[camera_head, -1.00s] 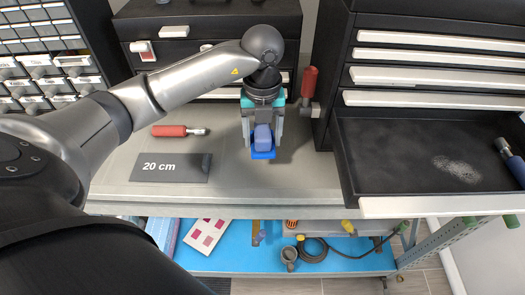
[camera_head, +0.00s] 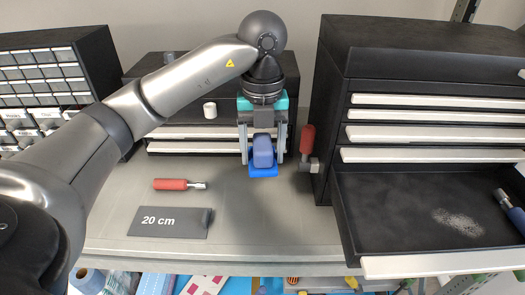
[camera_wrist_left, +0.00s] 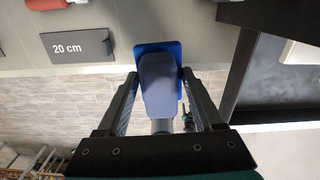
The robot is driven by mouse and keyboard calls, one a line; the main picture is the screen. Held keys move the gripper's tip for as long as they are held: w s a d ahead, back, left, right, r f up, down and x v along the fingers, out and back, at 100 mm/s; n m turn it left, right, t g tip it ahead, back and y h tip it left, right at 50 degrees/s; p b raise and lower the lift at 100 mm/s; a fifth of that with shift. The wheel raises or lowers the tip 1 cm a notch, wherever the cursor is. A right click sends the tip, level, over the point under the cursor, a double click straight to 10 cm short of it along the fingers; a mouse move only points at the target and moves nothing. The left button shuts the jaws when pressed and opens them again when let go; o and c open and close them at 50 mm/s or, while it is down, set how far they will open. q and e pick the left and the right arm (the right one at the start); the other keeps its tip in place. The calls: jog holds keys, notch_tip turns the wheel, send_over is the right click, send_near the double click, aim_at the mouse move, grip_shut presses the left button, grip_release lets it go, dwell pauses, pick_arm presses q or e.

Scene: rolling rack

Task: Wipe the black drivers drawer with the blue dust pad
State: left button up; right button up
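My left gripper (camera_head: 262,157) is shut on the blue dust pad (camera_head: 263,170), holding it by its blue-grey grip above the workbench. The pad also shows between the fingers in the left wrist view (camera_wrist_left: 158,82). The black drivers drawer (camera_head: 390,210) is pulled out at the right, with a white front edge. A pale dust patch (camera_head: 458,222) lies on its floor, and a blue-handled driver (camera_head: 510,212) lies at its right side. The gripper is left of the drawer, apart from it. My right gripper is not in view.
A red-handled hammer (camera_head: 306,150) stands against the cabinet's left side, close to the gripper. A red screwdriver (camera_head: 178,185) and a dark "20 cm" plate (camera_head: 170,222) lie on the bench (camera_head: 240,235). A small-drawer organiser (camera_head: 45,85) stands at the back left.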

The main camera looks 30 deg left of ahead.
pick_arm(q)
jog(key=c, duration=0.6)
jog(key=shift+f, duration=0.1)
jog(key=shift+c, duration=0.2)
